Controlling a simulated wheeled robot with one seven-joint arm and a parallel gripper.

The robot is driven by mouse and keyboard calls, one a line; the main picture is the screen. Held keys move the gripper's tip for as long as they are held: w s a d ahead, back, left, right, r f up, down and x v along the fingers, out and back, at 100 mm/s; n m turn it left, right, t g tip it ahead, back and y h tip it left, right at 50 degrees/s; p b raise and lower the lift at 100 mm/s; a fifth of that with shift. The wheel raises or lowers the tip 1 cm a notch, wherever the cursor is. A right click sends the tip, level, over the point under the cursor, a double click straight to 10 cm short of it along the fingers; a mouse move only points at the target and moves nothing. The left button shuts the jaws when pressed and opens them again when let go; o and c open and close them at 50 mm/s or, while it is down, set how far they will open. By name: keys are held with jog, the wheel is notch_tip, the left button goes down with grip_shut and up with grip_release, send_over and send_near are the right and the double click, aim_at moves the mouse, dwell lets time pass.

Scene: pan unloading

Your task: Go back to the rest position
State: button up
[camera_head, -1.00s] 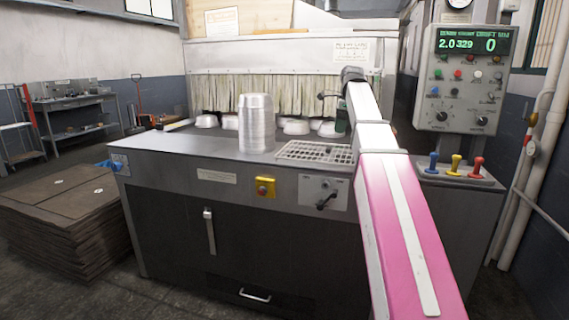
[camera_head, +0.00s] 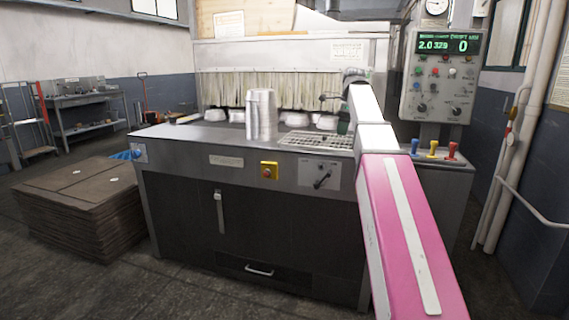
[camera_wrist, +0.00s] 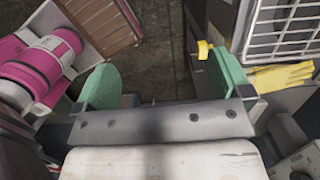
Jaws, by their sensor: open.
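My gripper (camera_wrist: 163,84) is open and empty in the wrist view, its two green fingers wide apart with dark floor showing between them. In the head view my pink and white arm reaches forward along the right side, and the gripper at its far end is mostly hidden. A stack of silver pans (camera_head: 262,115) stands upright on the grey machine's top (camera_head: 185,134), left of my arm and apart from it. Several more pans (camera_head: 215,115) sit behind it by the strip curtain.
A wire rack (camera_head: 318,139) lies on the machine top; it also shows in the wrist view (camera_wrist: 290,40), near a yellow glove (camera_wrist: 282,76). A control box (camera_head: 440,80) stands right. Stacked brown sheets (camera_head: 80,195) stand at left. Floor in front is clear.

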jog(key=s+a+f+n, duration=0.1)
jog(key=s+f+n, duration=0.15)
jog(key=f, duration=0.75)
jog(key=s+f+n, duration=0.2)
jog(key=f+n, duration=0.2)
jog(key=f, duration=0.6)
jog(key=s+a+f+n, duration=0.1)
jog(key=s+f+n, duration=0.15)
jog(key=f, duration=0.65)
jog(key=s+f+n, duration=0.6)
jog(key=s+f, duration=0.2)
jog(key=f, duration=0.3)
jog(key=s+f+n+h, duration=0.1)
jog(key=s+f+n, duration=0.5)
jog(key=f, duration=0.5)
jog(key=shift+s+a+g+h, duration=0.3)
jog(key=shift+s+a, duration=0.1)
jog(key=shift+s, duration=0.6)
jog(key=shift+o, duration=0.4)
